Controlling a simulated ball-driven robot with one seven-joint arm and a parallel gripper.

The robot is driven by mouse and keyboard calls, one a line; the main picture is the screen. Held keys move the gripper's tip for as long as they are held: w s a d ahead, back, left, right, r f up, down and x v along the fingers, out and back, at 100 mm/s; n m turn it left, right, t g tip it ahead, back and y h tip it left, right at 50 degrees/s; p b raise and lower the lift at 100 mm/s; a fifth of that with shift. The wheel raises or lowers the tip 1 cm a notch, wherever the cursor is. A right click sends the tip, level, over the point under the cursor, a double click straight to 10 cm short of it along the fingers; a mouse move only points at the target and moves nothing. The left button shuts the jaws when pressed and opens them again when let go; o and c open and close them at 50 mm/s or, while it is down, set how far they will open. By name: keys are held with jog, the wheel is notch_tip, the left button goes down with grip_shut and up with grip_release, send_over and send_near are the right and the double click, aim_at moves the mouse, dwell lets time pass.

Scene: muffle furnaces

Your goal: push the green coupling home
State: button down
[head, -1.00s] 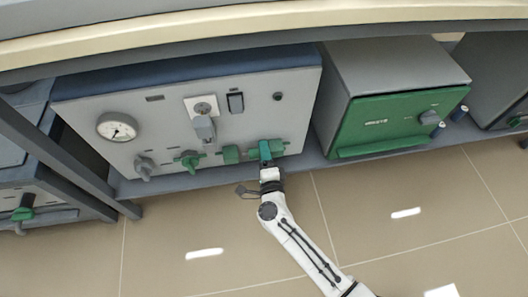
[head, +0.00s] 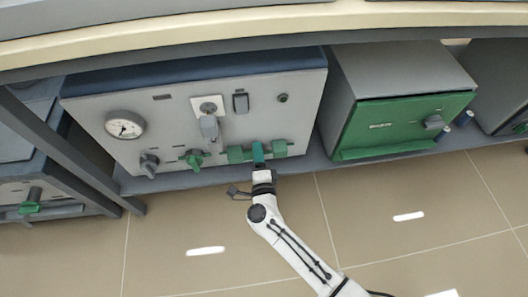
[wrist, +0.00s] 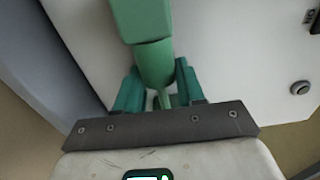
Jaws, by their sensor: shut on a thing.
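The green coupling shows in the wrist view as a rounded green piece (wrist: 154,64) between my teal fingers, below a wider green block (wrist: 140,20). In the head view, green parts lie in a row low on the grey panel: a block (head: 237,154) on the left and another piece (head: 278,148) on the right. My gripper (head: 258,153) is between them, shut on the coupling, and its fingers hide the middle of the row. I see no clear gap between the left block and my fingers. The coupling's far end is hidden.
The grey panel (head: 172,111) carries a gauge (head: 125,126), a grey knob (head: 149,164), a green valve handle (head: 194,159) and a grey lever (head: 209,127). A green-fronted furnace (head: 400,125) stands to the right. The bench overhangs above; the floor in front is open.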

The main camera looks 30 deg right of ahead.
jog(key=c, duration=0.7)
grip_release()
jog(key=shift+w+a, duration=0.1)
jog(key=shift+a, duration=0.15)
jog(key=shift+c, duration=0.2)
jog(key=p+v, duration=0.3)
jog(key=v, duration=0.8)
jog(key=shift+w, duration=0.1)
